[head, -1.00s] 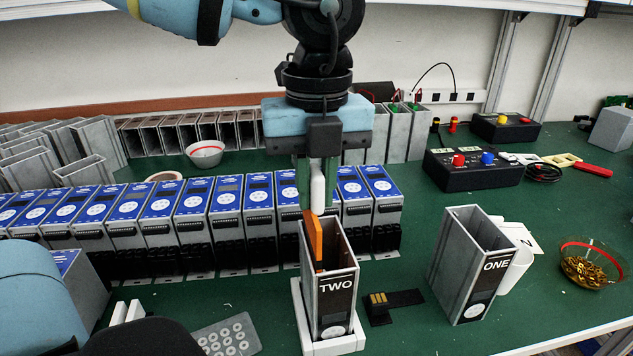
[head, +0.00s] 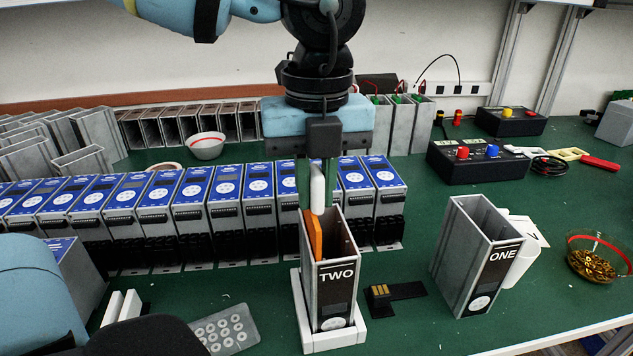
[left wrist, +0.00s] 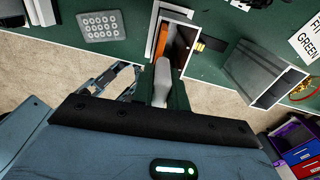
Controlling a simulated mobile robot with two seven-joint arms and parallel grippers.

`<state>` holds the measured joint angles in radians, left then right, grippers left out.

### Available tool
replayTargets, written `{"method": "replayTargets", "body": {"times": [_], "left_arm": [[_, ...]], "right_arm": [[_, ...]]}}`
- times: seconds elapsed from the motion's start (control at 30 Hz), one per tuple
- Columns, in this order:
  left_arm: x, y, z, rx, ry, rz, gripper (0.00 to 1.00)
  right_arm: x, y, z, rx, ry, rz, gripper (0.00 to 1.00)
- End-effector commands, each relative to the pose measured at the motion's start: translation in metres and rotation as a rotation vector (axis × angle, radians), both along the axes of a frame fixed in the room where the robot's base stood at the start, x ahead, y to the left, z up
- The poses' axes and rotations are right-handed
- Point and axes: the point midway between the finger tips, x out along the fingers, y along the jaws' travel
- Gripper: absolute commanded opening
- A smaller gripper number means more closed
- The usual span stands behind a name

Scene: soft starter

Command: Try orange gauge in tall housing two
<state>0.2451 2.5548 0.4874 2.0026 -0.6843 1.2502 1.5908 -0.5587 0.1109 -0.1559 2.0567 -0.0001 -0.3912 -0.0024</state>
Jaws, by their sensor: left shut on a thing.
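The tall housing marked TWO (head: 335,290) stands upright in a white base (head: 333,340) on the green bench, its open top facing up. My left gripper (head: 317,190) is above its mouth, pointing down, shut on the orange gauge (head: 314,236). The gauge is a flat orange strip, upright, with its lower part inside the housing along the left side. In the left wrist view the gauge (left wrist: 161,40) also shows inside the left of the opening. How deep its lower end reaches is hidden.
The housing marked ONE (head: 476,262) stands to the right, with a glass bowl of brass parts (head: 597,262) beyond it. A row of blue-faced units (head: 190,205) runs behind. A black connector piece (head: 395,294) lies between the housings. A grey keypad (head: 226,331) lies front left.

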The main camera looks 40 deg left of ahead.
Motion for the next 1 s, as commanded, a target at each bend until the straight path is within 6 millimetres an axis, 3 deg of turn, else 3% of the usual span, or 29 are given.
{"method": "replayTargets", "body": {"times": [1.0], "left_arm": [[0.000,0.000,-0.022,0.000,0.000,0.000,0.00]], "right_arm": [[-0.002,0.000,-0.016,-0.002,0.010,0.003,0.36]]}}
